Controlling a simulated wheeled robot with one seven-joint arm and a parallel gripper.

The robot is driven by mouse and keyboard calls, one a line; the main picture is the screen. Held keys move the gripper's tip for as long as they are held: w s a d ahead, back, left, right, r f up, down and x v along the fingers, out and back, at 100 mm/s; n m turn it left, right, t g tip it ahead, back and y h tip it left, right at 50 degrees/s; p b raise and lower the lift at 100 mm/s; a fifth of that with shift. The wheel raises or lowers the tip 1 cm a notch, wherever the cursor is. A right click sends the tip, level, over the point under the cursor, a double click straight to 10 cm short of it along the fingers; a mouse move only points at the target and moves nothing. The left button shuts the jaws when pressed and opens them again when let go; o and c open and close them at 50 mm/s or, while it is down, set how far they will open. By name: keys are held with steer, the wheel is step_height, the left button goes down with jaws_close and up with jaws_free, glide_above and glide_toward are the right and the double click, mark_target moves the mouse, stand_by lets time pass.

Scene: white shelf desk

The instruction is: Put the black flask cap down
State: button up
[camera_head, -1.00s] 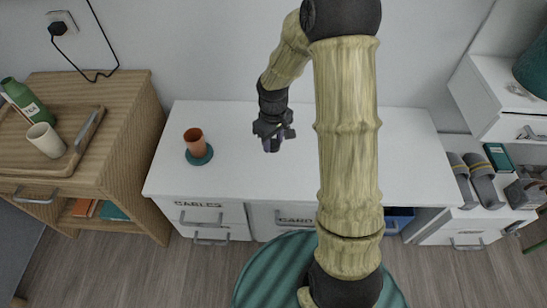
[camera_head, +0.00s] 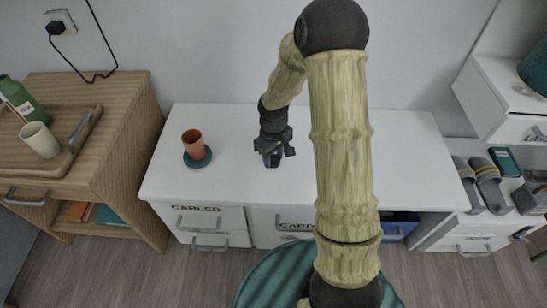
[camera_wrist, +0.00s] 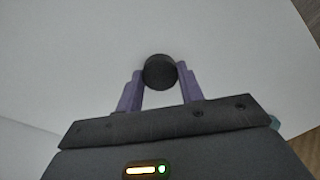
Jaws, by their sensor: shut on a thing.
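The black flask cap (camera_wrist: 160,72) is a small dark round piece between the two purple fingertips in the wrist view. My gripper (camera_wrist: 161,80) is shut on it, one finger on each side. In the head view my gripper (camera_head: 272,160) is low over the white desk top, right of the terracotta cup. The cap is too small and dark there to tell from the fingers. I cannot tell whether the cap touches the desk top (camera_head: 230,180).
A terracotta cup (camera_head: 193,140) stands on a teal coaster (camera_head: 198,161) at the desk's left. The desk top around my gripper is clear. A wooden cabinet (camera_head: 125,130) with a tray (camera_head: 75,160), a green bottle (camera_head: 22,103) and a white cup (camera_head: 40,139) stands at left.

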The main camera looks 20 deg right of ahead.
mark_target(274, 159)
steer(key=shift+f, duration=0.1)
steer(key=o, duration=0.9)
steer(key=shift+o, duration=0.2)
step_height(274, 159, up, 12)
steer(key=p, duration=0.5)
steer(key=shift+r, duration=0.2)
